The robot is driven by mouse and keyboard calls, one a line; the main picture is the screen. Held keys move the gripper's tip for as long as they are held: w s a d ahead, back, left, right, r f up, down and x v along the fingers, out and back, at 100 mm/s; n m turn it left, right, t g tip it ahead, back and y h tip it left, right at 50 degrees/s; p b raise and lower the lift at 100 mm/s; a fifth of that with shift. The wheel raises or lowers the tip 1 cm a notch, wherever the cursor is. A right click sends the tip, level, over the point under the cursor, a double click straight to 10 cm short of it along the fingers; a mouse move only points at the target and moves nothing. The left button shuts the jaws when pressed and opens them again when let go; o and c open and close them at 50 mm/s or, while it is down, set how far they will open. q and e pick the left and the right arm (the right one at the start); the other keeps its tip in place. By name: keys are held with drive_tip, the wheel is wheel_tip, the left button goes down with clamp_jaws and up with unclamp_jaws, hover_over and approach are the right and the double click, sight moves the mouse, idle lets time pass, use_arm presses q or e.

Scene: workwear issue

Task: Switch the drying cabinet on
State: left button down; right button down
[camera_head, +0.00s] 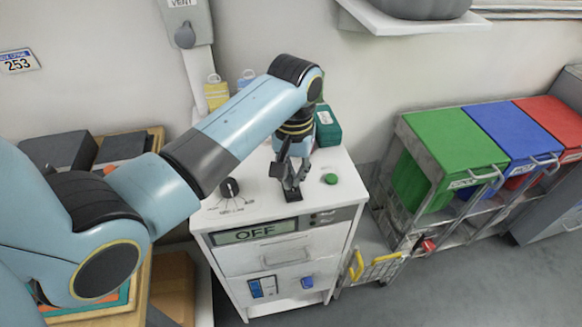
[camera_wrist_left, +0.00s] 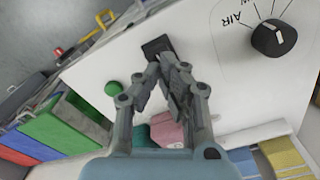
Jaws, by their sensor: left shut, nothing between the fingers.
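The drying cabinet (camera_head: 233,238) is a white unit with a display (camera_head: 255,231) on its front that reads OFF. On its top are a black rocker-like switch (camera_head: 294,196), a green button (camera_head: 330,179) and a black dial (camera_head: 229,188). My left gripper (camera_head: 291,186) is shut and empty, pointing down just over the black switch. In the left wrist view the closed fingertips (camera_wrist_left: 167,60) are beside the black switch (camera_wrist_left: 157,46), partly covering it. I cannot tell if they touch. The green button (camera_wrist_left: 112,88) and dial (camera_wrist_left: 272,39) are clear of the fingers. My right gripper is not in view.
A dark green box (camera_head: 328,127) stands at the back of the cabinet top, with yellow padlock-shaped items (camera_head: 216,94) behind. Green (camera_head: 455,142), blue (camera_head: 513,130) and red bins stand to the right. A wooden table with dark boxes is at left. A shelf (camera_head: 410,22) hangs above.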

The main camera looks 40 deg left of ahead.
sight(293, 189)
use_arm(q)
drive_tip(key=shift+f+b, duration=0.55)
drive_tip(key=shift+f, duration=0.75)
idle(0.5)
wheel_tip(293, 189, up, 3)
drive_tip(key=p, duration=0.2)
drive_tip(key=shift+p, duration=0.35)
drive_tip(key=shift+r, duration=2.05)
